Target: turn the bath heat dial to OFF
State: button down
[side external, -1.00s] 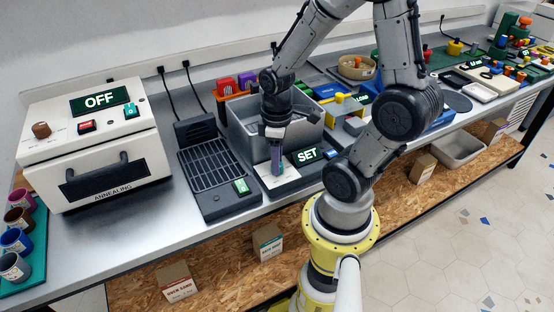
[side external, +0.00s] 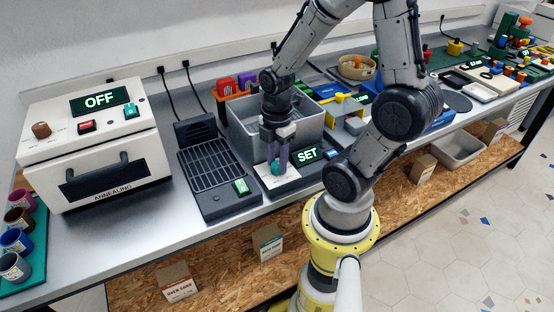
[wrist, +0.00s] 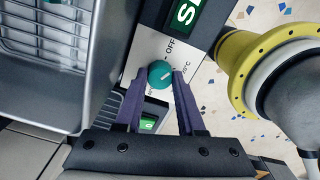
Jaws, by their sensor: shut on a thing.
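The bath heat dial is a round teal knob (wrist: 161,74) on a white panel (wrist: 148,47), between my two purple fingers. A pale pointer line crosses its top, slanting toward the upper right, between the OFF mark (wrist: 170,46) and a temperature mark at the right. My gripper (wrist: 158,80) is shut on the dial, one finger on each side. In the side view my gripper (side external: 278,165) points down at the panel, and the teal dial (side external: 275,168) shows between the fingertips.
The grey bath tank (side external: 247,140) stands just behind the panel. A black rack unit with a green switch (side external: 241,186) is to the left. A white annealing oven (side external: 95,150) reading OFF is further left. My arm's base is at the front right.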

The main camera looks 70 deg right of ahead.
aim_at(277, 164)
jog(key=n, duration=0.5)
jog(key=shift+n, duration=0.4)
dwell(0.3)
jog(key=c, duration=0.5)
grip_release()
notch_tip(277, 164, up, 14)
jog(key=shift+f, duration=0.1)
dwell(0.3)
